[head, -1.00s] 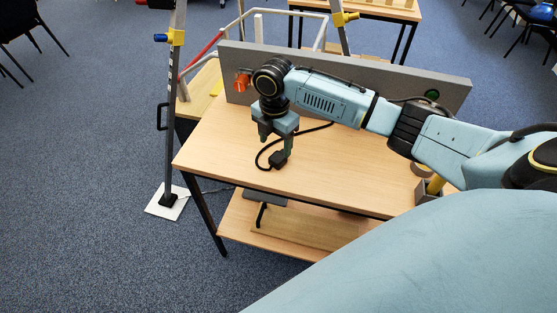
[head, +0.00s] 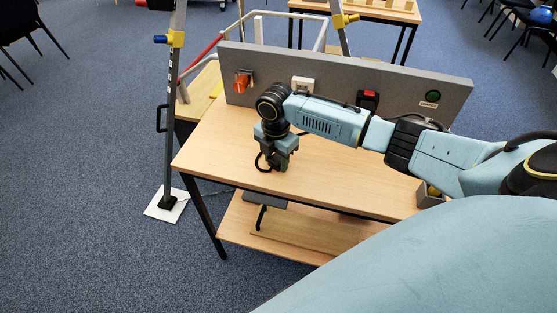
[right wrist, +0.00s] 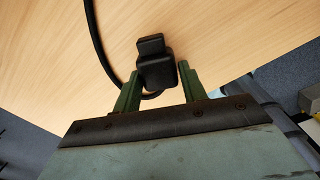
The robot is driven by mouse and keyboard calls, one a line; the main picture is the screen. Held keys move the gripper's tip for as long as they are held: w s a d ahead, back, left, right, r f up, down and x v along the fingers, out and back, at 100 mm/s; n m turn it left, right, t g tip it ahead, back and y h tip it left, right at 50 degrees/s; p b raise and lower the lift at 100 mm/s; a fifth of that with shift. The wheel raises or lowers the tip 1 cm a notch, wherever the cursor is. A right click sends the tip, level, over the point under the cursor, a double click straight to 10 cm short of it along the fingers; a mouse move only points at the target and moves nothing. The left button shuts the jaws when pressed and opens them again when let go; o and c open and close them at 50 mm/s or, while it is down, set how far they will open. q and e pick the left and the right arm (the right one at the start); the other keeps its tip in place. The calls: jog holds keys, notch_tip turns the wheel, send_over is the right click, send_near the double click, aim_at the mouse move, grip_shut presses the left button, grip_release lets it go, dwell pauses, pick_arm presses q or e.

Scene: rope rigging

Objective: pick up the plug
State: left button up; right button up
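The black plug (right wrist: 153,64) lies on the wooden table top in the right wrist view. Its black cable (right wrist: 94,35) curves away over the table and past the left finger. My right gripper (right wrist: 159,72) is open, with one green finger on each side of the plug's rear part. A gap shows at the left finger; the right finger is very close, and I cannot tell if it touches. In the head view my right gripper (head: 279,162) is low over the table and mostly hides the plug; a loop of cable (head: 259,163) shows beside it. My left gripper is out of view.
A grey panel (head: 228,80) stands along the table's back edge, with an orange knob (head: 242,83), a white socket-like box (head: 303,84), a red switch (head: 368,98) and a green button (head: 433,95).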

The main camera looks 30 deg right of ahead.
jog(key=c, duration=0.5)
jog(key=shift+r, duration=0.1)
jog(key=shift+c, duration=0.2)
